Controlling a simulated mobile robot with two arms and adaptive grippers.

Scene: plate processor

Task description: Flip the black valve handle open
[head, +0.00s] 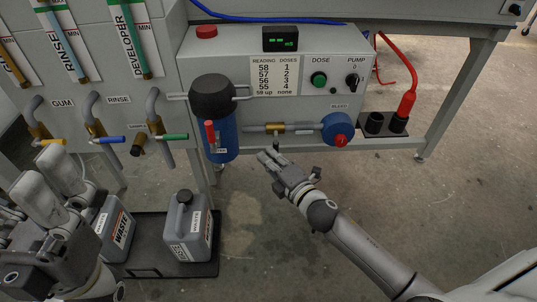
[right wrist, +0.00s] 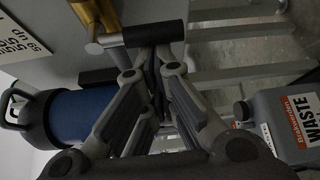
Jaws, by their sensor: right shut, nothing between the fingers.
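The black valve handle (head: 276,143) hangs down from a brass valve (head: 275,127) on the pipe between the blue canister and the blue pump. In the right wrist view the black handle (right wrist: 153,33) lies across the top, joined by a stem to the brass valve (right wrist: 95,22). My right gripper (head: 268,157) is shut and empty just below the handle. In the right wrist view its fingertips (right wrist: 156,52) are right by the handle; I cannot tell if they touch. My left gripper (head: 50,185) is at the lower left, away from the valve; its opening is unclear.
The blue canister (head: 223,142) with a red handle (head: 210,134) stands left of the valve, and the blue pump (head: 338,130) right. Waste jugs (head: 187,228) stand on a black tray below. Yellow, blue and green taps are further left. Floor space below the valve is clear.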

